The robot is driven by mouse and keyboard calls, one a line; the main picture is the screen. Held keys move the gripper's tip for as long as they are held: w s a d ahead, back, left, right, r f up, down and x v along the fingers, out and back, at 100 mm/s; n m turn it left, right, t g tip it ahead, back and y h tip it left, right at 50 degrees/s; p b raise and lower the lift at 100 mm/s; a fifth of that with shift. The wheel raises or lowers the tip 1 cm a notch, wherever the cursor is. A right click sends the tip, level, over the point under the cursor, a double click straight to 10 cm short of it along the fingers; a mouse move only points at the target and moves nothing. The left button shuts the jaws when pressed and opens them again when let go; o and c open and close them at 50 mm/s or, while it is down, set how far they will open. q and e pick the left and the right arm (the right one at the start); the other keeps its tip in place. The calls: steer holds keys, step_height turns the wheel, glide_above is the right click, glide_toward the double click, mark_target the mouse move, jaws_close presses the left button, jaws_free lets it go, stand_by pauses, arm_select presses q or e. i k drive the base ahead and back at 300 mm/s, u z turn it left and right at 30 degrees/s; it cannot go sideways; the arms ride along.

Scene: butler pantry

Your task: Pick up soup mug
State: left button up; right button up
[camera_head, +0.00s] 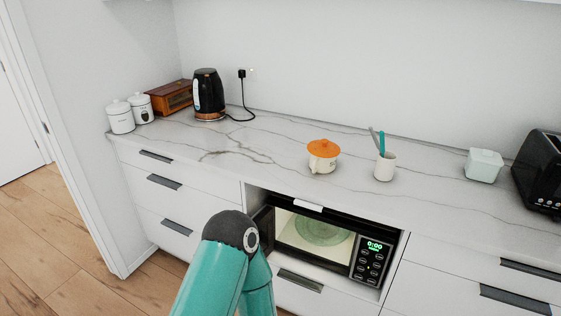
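Part of one of my teal arms rises at the bottom centre, in front of the cabinets and well short of the mug. Neither gripper shows in this view. Nothing is touching the mug.
A microwave (371,262) in the cabinet below stands open, its glass turntable (320,230) empty. A white cup with utensils (384,167) stands right of the mug; farther right are a pale green container (483,166) and black toaster (542,170). A kettle (208,95) stands left.

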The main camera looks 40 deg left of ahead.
mark_target(319, 165)
steer(key=u, duration=0.15)
steer(key=i, duration=1)
steer(key=z, duration=0.05)
